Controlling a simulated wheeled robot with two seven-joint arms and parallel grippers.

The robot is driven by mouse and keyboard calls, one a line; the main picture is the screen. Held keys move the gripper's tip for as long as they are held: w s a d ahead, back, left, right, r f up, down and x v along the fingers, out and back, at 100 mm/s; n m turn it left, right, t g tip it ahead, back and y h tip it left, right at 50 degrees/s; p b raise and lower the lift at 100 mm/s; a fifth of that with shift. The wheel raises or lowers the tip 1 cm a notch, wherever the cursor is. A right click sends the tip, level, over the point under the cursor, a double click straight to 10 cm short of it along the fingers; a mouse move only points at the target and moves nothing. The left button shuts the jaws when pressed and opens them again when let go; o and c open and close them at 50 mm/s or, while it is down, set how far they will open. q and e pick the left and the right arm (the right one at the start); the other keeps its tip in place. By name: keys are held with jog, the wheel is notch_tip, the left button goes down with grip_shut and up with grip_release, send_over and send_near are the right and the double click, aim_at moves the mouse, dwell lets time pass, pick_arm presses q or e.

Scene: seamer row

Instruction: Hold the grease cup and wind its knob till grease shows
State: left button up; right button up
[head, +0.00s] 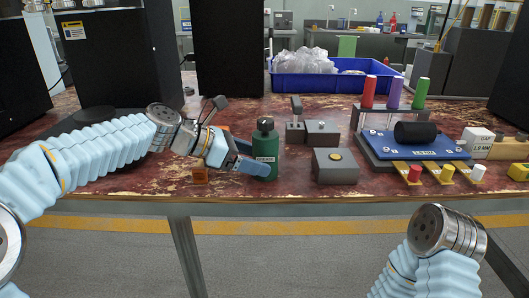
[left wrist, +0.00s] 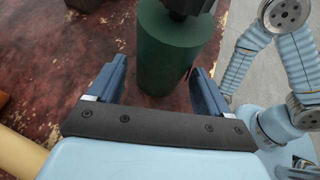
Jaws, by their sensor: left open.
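The grease cup (head: 265,146) is a dark green upright cylinder with a pale label, standing on the worn red table near its front edge. Its black knob (head: 265,124) sits on top. My left gripper (head: 249,158) reaches in from the left, low beside the cup. In the left wrist view the blue fingers of the left gripper (left wrist: 158,75) are open, one on each side of the cup (left wrist: 168,50), with a gap visible by the left finger. The knob (left wrist: 184,8) is partly cut off there. My right arm shows at lower right, but its gripper is not visible.
A grey block with a yellow button (head: 335,166) stands right of the cup, with small grey boxes behind it. A blue crate (head: 317,83) of clear bags is at the back. A blue plate (head: 412,146) with a black roller lies right. An orange block (head: 200,176) is near the left gripper.

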pick_arm(q)
jog(key=shift+x, duration=1.1)
jog(key=shift+c, duration=0.3)
jog(key=c, duration=0.5)
